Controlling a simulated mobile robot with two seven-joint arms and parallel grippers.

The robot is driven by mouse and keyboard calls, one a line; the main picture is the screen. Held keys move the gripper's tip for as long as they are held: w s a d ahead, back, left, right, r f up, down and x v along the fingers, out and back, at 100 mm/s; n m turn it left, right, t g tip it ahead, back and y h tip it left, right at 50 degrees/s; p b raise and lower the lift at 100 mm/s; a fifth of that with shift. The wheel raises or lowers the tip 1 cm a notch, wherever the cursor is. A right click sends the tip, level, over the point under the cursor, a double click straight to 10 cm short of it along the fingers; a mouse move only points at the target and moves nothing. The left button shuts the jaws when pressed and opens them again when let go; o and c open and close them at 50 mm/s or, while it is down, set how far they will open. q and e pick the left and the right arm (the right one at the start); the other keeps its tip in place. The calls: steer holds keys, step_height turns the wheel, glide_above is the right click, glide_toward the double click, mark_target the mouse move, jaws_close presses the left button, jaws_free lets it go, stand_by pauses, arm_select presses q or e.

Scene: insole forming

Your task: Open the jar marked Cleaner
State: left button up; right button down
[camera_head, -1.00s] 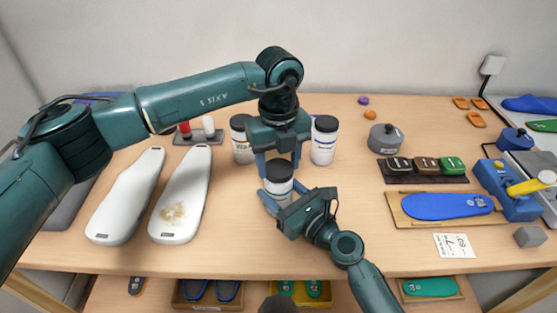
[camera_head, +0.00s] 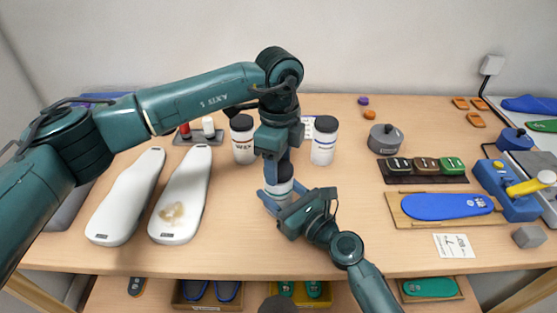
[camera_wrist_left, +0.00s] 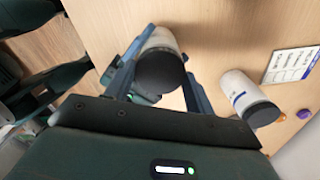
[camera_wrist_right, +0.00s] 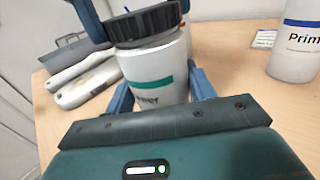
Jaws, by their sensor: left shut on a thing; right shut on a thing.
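The jar (camera_head: 281,189) is white with a dark lid and a green band, and stands upright between my grippers at the table's middle. In the right wrist view its label (camera_wrist_right: 160,98) is partly hidden; the visible letters fit Cleaner. My left gripper (camera_head: 277,167) points down from above, shut on the dark lid, which shows in the left wrist view (camera_wrist_left: 158,72). My right gripper (camera_head: 284,198) is shut around the jar's body from the front right. In the right wrist view the ribbed lid (camera_wrist_right: 146,22) sits on the jar; I cannot tell how loose it is.
A jar marked Wax (camera_head: 243,145) and a white jar (camera_head: 323,146), marked Prim- in the right wrist view (camera_wrist_right: 299,42), stand close behind. Two white insole forms (camera_head: 183,195) lie left. A grey lidded pot (camera_head: 385,139) stands right. The table front is clear.

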mark_target(279, 168)
arm_select(q)
steer(key=shift+r, duration=0.1)
steer(key=shift+r, duration=1.05)
steer(key=shift+r, duration=2)
arm_select(e)
steer(key=shift+c, duration=2.2)
jaws_free()
